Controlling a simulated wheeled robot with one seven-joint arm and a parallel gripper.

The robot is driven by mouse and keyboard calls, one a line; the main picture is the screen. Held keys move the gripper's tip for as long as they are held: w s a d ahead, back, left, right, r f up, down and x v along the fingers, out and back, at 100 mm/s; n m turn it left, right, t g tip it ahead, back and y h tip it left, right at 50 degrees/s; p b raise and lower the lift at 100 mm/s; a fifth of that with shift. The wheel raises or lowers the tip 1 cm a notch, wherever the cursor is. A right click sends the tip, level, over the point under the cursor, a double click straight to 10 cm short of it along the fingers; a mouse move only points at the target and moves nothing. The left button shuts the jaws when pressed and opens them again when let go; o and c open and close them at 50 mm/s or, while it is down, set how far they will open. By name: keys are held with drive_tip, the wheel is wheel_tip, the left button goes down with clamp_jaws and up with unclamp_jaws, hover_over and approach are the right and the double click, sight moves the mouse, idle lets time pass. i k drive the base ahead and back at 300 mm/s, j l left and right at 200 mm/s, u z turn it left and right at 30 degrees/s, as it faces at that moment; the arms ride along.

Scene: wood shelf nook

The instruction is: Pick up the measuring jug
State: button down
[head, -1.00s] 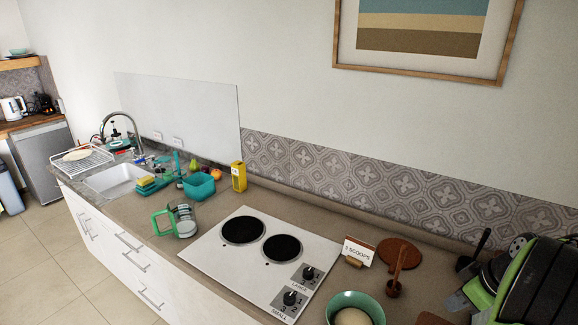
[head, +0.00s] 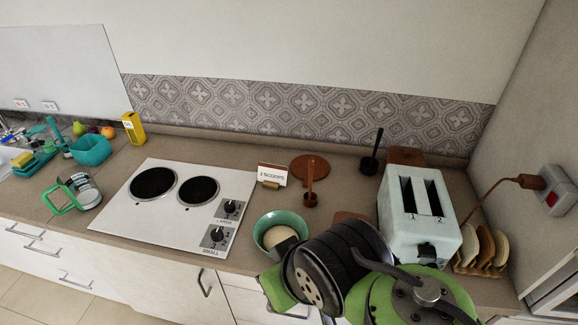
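The measuring jug (head: 88,194) is clear with a green handle. My arm reaches in at the lower right, far from the jug, in front of the toaster. My gripper's fingers are not visible, so I cannot see whether they are open.
The hob (head: 142,213) lies right of the jug. A teal tub (head: 91,150) and yellow box (head: 133,128) stand behind it. A green bowl (head: 264,232), "3 SCOOPS" card (head: 273,174) and toaster (head: 420,218) are further right. Bare counter (head: 118,180) lies between jug and hob.

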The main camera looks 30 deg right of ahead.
sight(75, 193)
drive_tip(key=z, duration=1.5)
drive_tip(key=u, duration=2.25)
drive_tip(key=i+j, duration=0.4)
drive_tip(key=i, duration=0.15)
drive_tip(key=i+j, duration=0.4)
drive_tip(key=i+j+u, duration=0.1)
drive_tip(key=i+j, duration=0.25)
drive_tip(key=i, duration=0.25)
drive_tip(key=i+j, duration=0.35)
drive_tip(key=i, duration=0.2)
